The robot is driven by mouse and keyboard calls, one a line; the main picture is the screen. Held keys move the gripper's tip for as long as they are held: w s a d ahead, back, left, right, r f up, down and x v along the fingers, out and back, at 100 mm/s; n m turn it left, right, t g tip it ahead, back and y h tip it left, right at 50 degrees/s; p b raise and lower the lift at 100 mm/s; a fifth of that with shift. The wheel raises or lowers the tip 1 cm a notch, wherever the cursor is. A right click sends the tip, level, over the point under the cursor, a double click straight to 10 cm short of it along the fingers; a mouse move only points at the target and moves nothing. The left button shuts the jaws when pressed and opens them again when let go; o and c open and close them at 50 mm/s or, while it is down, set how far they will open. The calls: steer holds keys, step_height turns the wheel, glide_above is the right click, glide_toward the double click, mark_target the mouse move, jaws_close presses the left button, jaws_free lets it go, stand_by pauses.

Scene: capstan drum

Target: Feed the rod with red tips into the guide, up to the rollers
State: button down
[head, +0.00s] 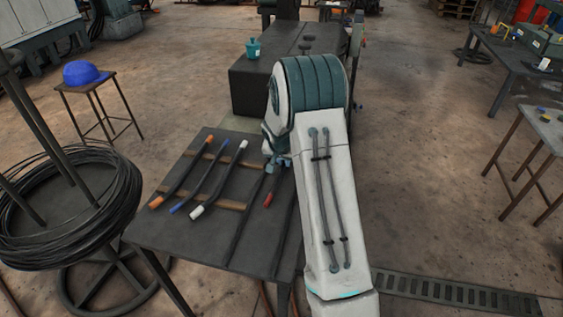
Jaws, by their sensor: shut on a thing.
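The rod with red tips (268,199) shows by its near red tip over the right part of the dark table; its upper part runs up to my gripper and its far tip is hidden. My gripper (279,164) is partly hidden behind my own arm. It is shut on the rod with red tips, near the table's far right side. Whether the rod touches the table I cannot tell. I cannot make out the guide or the rollers; my arm covers part of the dark machine bench (258,85) beyond the table.
Rods with orange tips (156,202), blue tips (178,208) and white tips (197,212) lie across wooden strips on the table (165,235). A teal pot (253,48) stands on the bench. A wire coil (125,195) is at left, a stool with a blue helmet (85,73) behind it.

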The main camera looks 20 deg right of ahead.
steer(key=shift+w+d+p, duration=0.25)
steer(key=shift+w+d, duration=0.45)
steer(key=shift+w, duration=0.3)
steer(key=shift+w+d+p, duration=0.3)
steer(key=shift+w+d, duration=0.35)
steer(key=shift+w, duration=0.4)
steer(key=shift+w+d+p, duration=0.25)
steer(key=shift+w+d, duration=0.45)
steer(key=shift+w, duration=0.3)
steer(key=shift+s+a+f+b, duration=0.2)
steer(key=shift+f+b, duration=0.1)
steer(key=shift+b, duration=0.2)
steer(key=c, duration=1.3)
jaws_free()
steer(key=shift+c, duration=0.2)
steer(key=o, duration=0.5)
steer(key=shift+o, duration=0.2)
steer(key=shift+d, duration=0.1)
steer(key=shift+r+p, duration=1.4)
steer(key=shift+r, duration=2.15)
